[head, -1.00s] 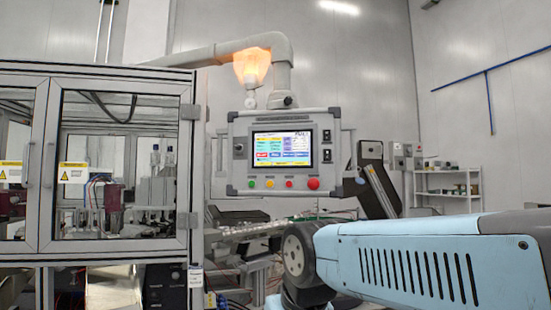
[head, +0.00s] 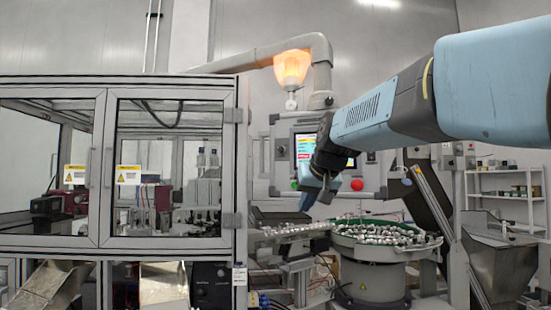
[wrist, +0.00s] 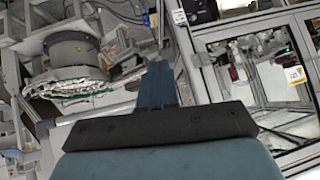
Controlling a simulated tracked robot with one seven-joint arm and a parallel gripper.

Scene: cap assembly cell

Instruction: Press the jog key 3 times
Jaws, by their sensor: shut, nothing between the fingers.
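The control panel (head: 283,130) hangs from a grey pipe arm and carries a lit screen (head: 304,142). My arm and gripper cover the screen's middle and part of the button row. A green button (head: 294,185) shows left of my gripper and a red button (head: 356,185) right of it. I cannot tell which key is the jog key; no label is readable. My gripper (head: 316,200) points downward in front of the panel's lower edge; whether it touches is not clear. In the wrist view my gripper (wrist: 158,72) is shut and empty, and the panel is not recognisable.
A glazed machine cabinet (head: 240,150) fills the left. A bowl feeder (head: 375,275) full of small parts stands below the panel, with a track leading left. A metal hopper (head: 500,262) and a shelf (head: 510,195) are at the right. A glowing lamp (head: 291,68) hangs above the panel.

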